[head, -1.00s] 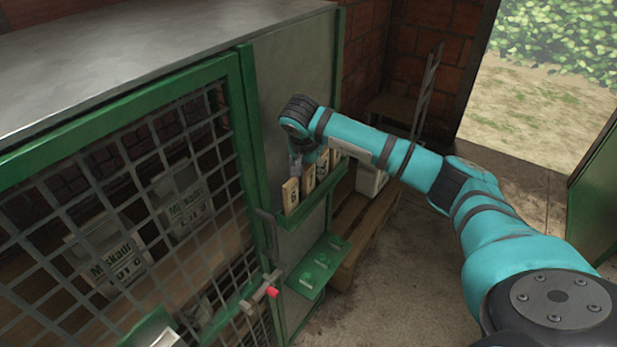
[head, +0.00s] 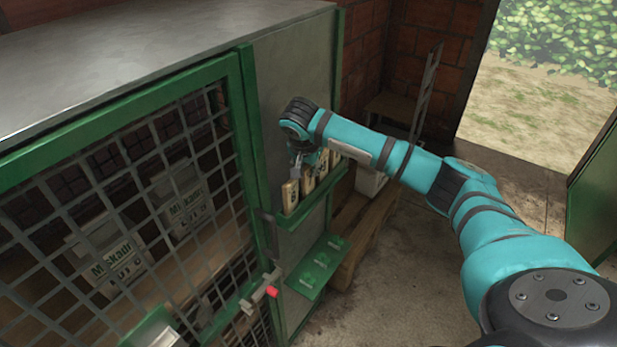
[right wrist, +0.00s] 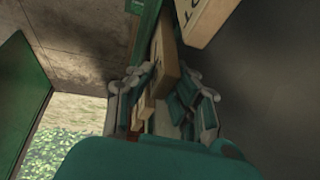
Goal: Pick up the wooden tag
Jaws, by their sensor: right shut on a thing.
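Several wooden tags with dark markings stand in a row on a narrow green ledge (head: 315,203) on the cabinet's side panel. The front tag (head: 290,196) stands apart from my gripper. My right gripper (head: 303,166) points down at the row, just behind that front tag, and is shut on a wooden tag (right wrist: 167,62). In the right wrist view this tag runs up between the two fingers (right wrist: 162,108), and another tag (right wrist: 208,17) lies outside them at the top. In the head view the gripper partly hides the held tag. My left gripper is not in view.
A green mesh door (head: 130,200) with a latch and red knob (head: 271,292) is left of the ledge. A small green shelf (head: 318,266) juts out below. A wooden pallet (head: 358,235) stands behind. The concrete floor (head: 400,300) and doorway at right are open.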

